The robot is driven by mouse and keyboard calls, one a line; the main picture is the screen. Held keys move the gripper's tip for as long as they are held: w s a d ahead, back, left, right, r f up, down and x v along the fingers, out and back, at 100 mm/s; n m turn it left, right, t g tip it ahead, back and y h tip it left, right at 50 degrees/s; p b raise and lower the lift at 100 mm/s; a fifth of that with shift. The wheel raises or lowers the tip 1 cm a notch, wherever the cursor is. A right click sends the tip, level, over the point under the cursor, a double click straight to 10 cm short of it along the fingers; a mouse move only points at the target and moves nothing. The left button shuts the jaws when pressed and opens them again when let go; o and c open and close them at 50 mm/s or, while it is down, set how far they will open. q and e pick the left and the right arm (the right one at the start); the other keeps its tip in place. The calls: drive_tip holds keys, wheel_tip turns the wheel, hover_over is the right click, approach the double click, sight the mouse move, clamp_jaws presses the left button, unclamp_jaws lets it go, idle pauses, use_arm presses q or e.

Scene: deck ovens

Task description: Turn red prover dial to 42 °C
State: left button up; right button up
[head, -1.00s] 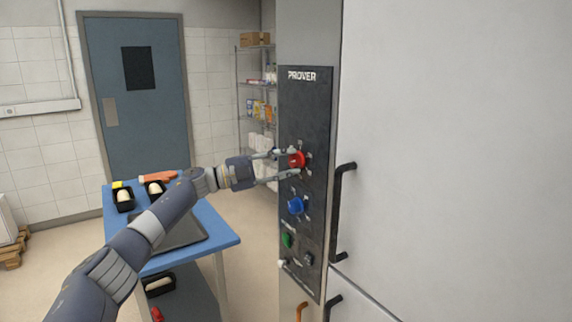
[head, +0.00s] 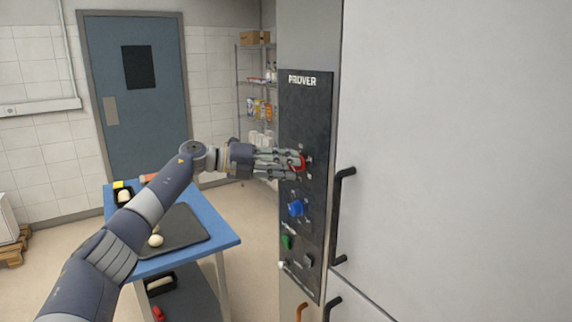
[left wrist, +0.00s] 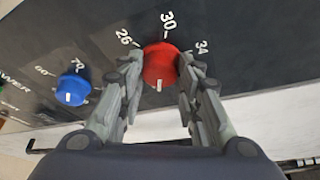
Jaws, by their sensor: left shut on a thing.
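The red prover dial (head: 302,163) sits near the top of the black PROVER panel (head: 318,105). My left gripper (head: 295,165) is shut on it, with one finger above and one below in the head view. In the left wrist view the red dial (left wrist: 160,64) lies between the two fingers (left wrist: 160,78). Marks 26, 30 and 34 show around its far side. A white line on the dial shows at its near edge, on the side away from the 30; the marks on that side are hidden. My right gripper is not in view.
A blue dial (head: 295,207) and a green knob (head: 287,241) sit below on the panel. Black door handles (head: 339,215) stick out to the right. A blue table (head: 222,232) with a dark tray (head: 185,238) stands left of the prover, under my arm.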

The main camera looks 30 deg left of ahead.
use_arm(q)
drive_tip(key=shift+f+m+y, duration=0.1)
drive_tip(key=shift+m+y, duration=0.2)
drive_tip(key=shift+m, duration=0.1)
idle(0.3)
drive_tip(key=o, duration=1)
drive_tip(key=shift+d, duration=0.1)
drive_tip(key=v, duration=1.2)
